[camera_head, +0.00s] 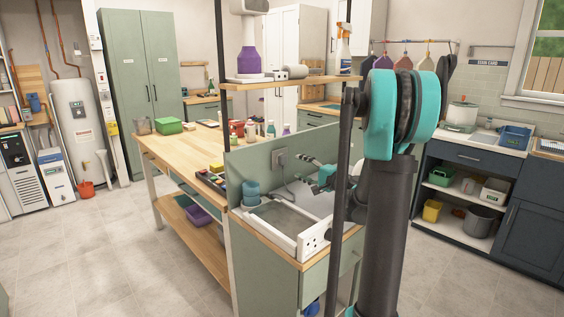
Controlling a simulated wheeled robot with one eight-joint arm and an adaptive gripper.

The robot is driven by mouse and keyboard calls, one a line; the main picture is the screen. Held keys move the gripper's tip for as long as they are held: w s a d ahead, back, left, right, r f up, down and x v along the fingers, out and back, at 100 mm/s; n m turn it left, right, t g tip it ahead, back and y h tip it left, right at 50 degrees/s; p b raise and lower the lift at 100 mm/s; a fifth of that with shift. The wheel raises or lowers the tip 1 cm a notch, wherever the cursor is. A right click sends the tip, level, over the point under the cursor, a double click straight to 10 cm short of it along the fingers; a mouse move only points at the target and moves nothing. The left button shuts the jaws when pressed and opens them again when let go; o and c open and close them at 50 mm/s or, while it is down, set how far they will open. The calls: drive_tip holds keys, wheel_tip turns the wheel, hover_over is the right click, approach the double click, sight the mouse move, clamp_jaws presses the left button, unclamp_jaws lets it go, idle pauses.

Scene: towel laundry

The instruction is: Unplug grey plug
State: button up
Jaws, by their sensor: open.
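The grey plug (281,157) sits in an outlet on the green upright panel (256,160) behind the worktop. A cord hangs from it towards the worktop. My gripper (304,168) is small in view, just right of the plug and apart from it in the picture. Its fingers point left towards the panel, and it is open with nothing seen between them. My own arm and a dark post hide part of the worktop to the right.
A wooden shelf (290,82) hangs above, carrying bottles. A wooden bench (185,150) with several items stands to the left.

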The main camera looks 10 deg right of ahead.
sight(285, 163)
drive_tip(key=shift+x, duration=4.25)
drive_tip(key=shift+f, duration=0.5)
drive_tip(key=shift+c, duration=0.3)
clamp_jaws()
drive_tip(key=v, duration=0.6)
